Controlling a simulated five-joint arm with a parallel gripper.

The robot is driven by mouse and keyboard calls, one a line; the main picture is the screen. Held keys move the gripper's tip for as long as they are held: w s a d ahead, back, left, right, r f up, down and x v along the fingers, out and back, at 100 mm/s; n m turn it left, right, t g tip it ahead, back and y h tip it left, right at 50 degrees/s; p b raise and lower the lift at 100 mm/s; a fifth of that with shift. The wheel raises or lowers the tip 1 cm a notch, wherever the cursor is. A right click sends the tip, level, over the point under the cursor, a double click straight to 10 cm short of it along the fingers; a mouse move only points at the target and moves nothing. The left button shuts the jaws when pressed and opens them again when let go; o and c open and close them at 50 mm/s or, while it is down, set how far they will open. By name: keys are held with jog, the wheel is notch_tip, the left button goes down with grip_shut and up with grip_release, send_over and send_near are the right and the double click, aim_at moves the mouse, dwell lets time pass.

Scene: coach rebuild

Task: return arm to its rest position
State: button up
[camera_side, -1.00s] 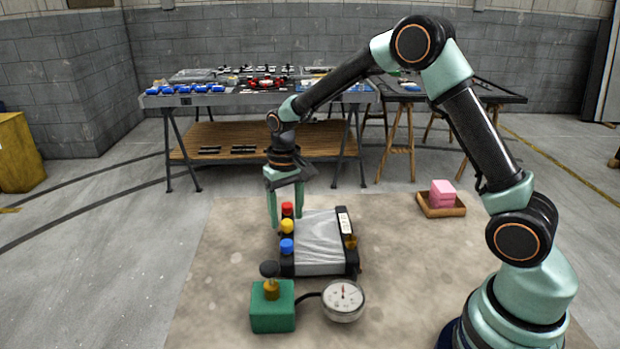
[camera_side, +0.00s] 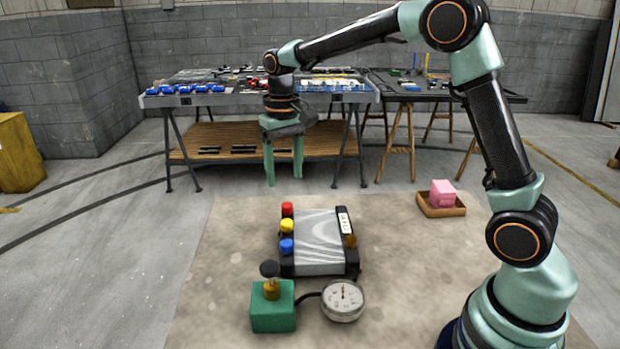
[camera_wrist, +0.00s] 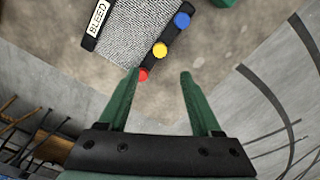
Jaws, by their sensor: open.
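My gripper (camera_side: 284,170) hangs in the air, fingers pointing down, above and behind the far end of a silver and black device (camera_side: 318,243). Its green fingers are apart with nothing between them. The device has a red cap (camera_side: 287,208), a yellow cap (camera_side: 287,226) and a blue cap (camera_side: 287,245) along its left side. In the wrist view my gripper (camera_wrist: 160,72) is open, and the red cap (camera_wrist: 143,75) shows beside the left fingertip. The yellow cap (camera_wrist: 159,50) and blue cap (camera_wrist: 182,20) lie beyond it. A "BLEED" label (camera_wrist: 98,18) is on the device.
A green block (camera_side: 273,308) with a brass and black knob joins a round gauge (camera_side: 343,300) by a hose. A pink block (camera_side: 442,193) sits in a wooden tray (camera_side: 441,211) at right. A bench (camera_side: 205,100) with parts stands behind. The mat's left side is clear.

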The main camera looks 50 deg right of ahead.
jog(key=s+r+n+t, duration=0.1)
jog(key=s+r+t, duration=0.1)
jog(key=s, duration=0.7)
jog(key=s+r+n+t, duration=0.1)
jog(key=s+r+t, duration=0.2)
jog(key=s, duration=0.6)
jog(key=shift+r+n+t, duration=0.3)
jog(key=shift+n, duration=0.1)
